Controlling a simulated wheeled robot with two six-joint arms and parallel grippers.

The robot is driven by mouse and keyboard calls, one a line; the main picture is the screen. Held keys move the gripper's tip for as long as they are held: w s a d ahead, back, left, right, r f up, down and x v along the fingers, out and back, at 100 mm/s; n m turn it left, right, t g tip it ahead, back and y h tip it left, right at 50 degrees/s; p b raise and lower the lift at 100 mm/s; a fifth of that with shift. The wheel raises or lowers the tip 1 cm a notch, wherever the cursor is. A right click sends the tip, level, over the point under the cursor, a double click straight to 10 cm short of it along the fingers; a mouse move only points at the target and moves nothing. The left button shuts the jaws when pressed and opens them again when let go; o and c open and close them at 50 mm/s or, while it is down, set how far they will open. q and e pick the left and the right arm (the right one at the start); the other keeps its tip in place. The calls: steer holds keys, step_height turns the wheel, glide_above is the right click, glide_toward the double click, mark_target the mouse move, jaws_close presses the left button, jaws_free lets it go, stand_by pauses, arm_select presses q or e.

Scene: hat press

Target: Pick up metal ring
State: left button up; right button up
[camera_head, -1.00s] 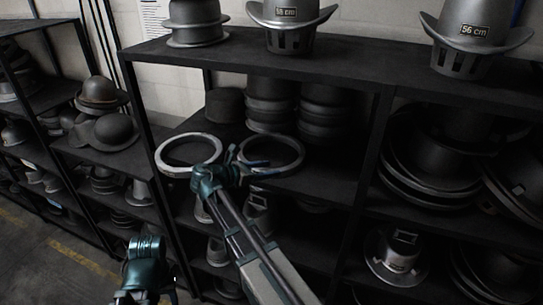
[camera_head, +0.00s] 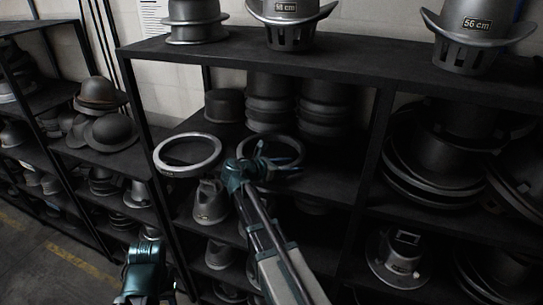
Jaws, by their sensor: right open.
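Two metal rings rest side by side on the middle shelf. The left ring (camera_head: 175,171) is bright silver and lies clear of my arm. The right ring (camera_head: 296,142) is darker, and its near left side is partly hidden by my right gripper (camera_head: 280,161). The right gripper is open, with its fingers at the near part of the right ring. I cannot tell whether they touch it. My left arm's teal end (camera_head: 146,268) is low at the lower left, well below the rings; its fingers cannot be made out.
The dark shelf unit (camera_head: 230,50) has a top board above the rings and an upright post (camera_head: 376,130) to their right. Stacked dark hat forms (camera_head: 268,100) stand behind the rings. Hat moulds (camera_head: 398,258) fill the lower shelves.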

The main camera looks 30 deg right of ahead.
jaws_close()
stand_by(0.3)
stand_by(1.1)
